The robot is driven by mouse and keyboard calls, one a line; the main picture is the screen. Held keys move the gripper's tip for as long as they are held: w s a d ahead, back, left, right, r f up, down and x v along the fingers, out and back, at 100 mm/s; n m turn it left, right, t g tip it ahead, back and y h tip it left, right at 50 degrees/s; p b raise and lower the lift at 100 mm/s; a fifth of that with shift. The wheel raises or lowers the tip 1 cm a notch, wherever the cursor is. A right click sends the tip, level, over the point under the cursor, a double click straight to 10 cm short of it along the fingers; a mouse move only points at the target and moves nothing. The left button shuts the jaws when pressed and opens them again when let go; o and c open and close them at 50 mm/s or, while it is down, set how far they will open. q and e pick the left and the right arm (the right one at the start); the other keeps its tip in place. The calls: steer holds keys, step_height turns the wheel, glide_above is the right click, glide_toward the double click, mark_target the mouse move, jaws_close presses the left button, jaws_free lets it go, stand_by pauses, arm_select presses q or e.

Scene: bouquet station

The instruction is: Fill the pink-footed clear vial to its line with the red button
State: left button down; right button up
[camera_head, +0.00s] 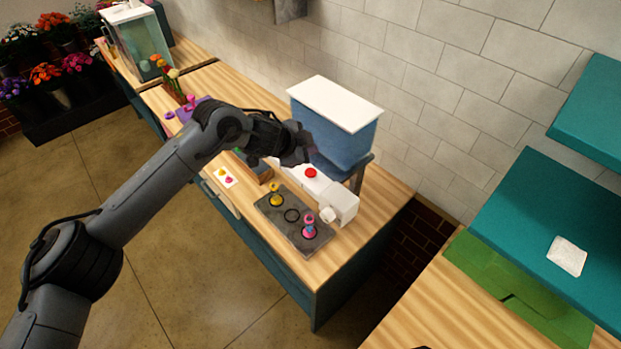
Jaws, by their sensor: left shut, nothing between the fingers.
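A small vial with pink at its foot and top and a bluish middle (309,226) stands upright at the right end of a dark grey mat (266,210), beside the white spout (327,214) of a white dispenser (340,203). Its fill line and liquid level are too small to tell. The red button (311,173) is on top of the white dispenser body. My left gripper (306,150) is shut and empty, just above and behind the button in the picture, apparently apart from it. My right gripper is not in view.
A yellow-footed vial (277,196) stands on the same mat, with an empty ring (292,215) between the two. A blue tank with a white lid (336,103) stands behind the button. Teal shelves (530,215) are at right. The counter's front right corner is clear.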

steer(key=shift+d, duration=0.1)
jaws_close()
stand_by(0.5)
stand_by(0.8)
